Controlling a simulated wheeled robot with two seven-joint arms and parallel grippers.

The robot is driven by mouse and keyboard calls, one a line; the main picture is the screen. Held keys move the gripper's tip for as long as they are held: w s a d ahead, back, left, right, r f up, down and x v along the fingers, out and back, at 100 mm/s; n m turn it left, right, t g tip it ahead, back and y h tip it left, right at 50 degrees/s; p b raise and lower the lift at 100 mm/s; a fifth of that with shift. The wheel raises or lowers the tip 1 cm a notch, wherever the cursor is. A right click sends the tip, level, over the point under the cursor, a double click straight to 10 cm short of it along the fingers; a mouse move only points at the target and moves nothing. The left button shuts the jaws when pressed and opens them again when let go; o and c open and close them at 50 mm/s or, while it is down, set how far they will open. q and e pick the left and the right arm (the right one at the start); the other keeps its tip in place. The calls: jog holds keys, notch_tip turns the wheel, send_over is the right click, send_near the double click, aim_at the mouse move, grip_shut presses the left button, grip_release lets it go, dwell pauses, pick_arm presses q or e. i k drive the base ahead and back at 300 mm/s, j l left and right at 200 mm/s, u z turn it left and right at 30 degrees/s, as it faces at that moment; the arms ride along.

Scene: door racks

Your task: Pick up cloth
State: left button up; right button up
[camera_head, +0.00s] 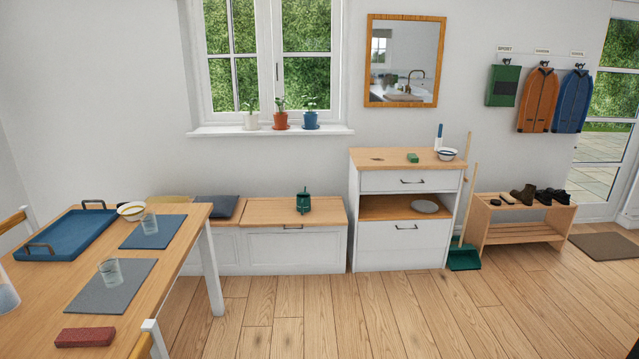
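A flat red block-shaped item (85,337) lies near the front edge of the wooden table at the lower left. It may be a folded cloth, but I cannot tell for sure. A small green item (412,157) lies on top of the white cabinet; it looks like a sponge or folded fabric. Neither of my grippers shows in the head view.
The wooden table (40,300) also holds a blue tray (65,236), a bowl (131,210), placemats and glasses. A bench (262,211), the white cabinet (401,239) and a shoe rack (520,232) line the wall. The wooden floor (400,315) is clear in the middle.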

aim_at(413, 157)
jog(key=i+l, duration=0.3)
jog(key=i+l+u, duration=0.15)
jog(key=i+l, duration=0.15)
jog(key=l, duration=0.15)
jog(key=i+l, duration=0.3)
jog(key=i+l+u, duration=0.15)
jog(key=i+l, duration=0.15)
jog(key=l, duration=0.15)
jog(key=i+l, duration=0.3)
jog(key=l, duration=0.15)
jog(key=i+l+u, duration=0.1)
jog(key=i+l, duration=0.45)
jog(key=l, duration=0.15)
jog(key=i+l+u, duration=0.15)
jog(key=i+l, duration=0.4)
jog(key=l, duration=0.15)
jog(key=i+l+u, duration=0.15)
jog(key=l, duration=0.25)
jog(key=i, duration=0.1)
